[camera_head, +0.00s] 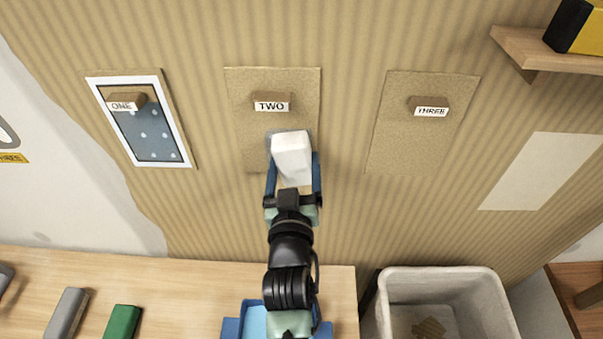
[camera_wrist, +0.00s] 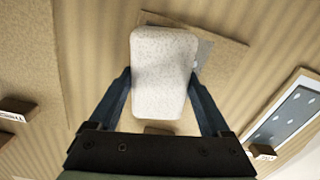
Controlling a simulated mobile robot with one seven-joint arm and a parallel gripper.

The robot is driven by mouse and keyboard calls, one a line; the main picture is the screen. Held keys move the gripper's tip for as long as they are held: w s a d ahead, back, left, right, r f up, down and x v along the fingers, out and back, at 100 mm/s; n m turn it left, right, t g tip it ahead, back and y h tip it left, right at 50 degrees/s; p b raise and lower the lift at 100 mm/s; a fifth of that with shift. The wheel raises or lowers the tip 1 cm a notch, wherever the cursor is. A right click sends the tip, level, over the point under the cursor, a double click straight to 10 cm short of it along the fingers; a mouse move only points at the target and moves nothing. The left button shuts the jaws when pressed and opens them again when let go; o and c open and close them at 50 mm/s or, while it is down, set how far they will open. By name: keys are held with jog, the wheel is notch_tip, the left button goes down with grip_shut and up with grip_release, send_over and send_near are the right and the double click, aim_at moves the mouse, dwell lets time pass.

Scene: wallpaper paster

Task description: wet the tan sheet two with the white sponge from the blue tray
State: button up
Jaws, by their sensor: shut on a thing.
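My gripper (camera_head: 293,178) is shut on the white sponge (camera_head: 291,152), with a blue finger on each side of it. The sponge is at the lower middle of the tan sheet two (camera_head: 246,130), below its label block. A greyish darker patch shows on the sheet around the sponge's upper edge. I cannot tell whether the sponge touches the sheet. In the wrist view the sponge (camera_wrist: 163,75) covers much of the sheet (camera_wrist: 215,35), and a grey patch shows at its right. The blue tray (camera_head: 231,327) is on the bench below, partly hidden by my arm.
Sheet one (camera_head: 150,130) has a blue dotted panel with a white border. Tan sheet three (camera_head: 400,140) hangs at right. A shelf (camera_head: 540,50) juts out at upper right. A grey bin (camera_head: 440,282) stands right of the bench (camera_head: 190,290), which holds green (camera_head: 122,322) and grey blocks.

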jog(key=shift+a+f+b, duration=0.15)
jog(key=shift+a+b, duration=0.35)
jog(key=shift+b, duration=0.2)
jog(key=shift+a+r, duration=0.1)
jog(key=shift+r, duration=0.1)
jog(key=shift+a, duration=3.35)
jog(key=shift+s, duration=0.1)
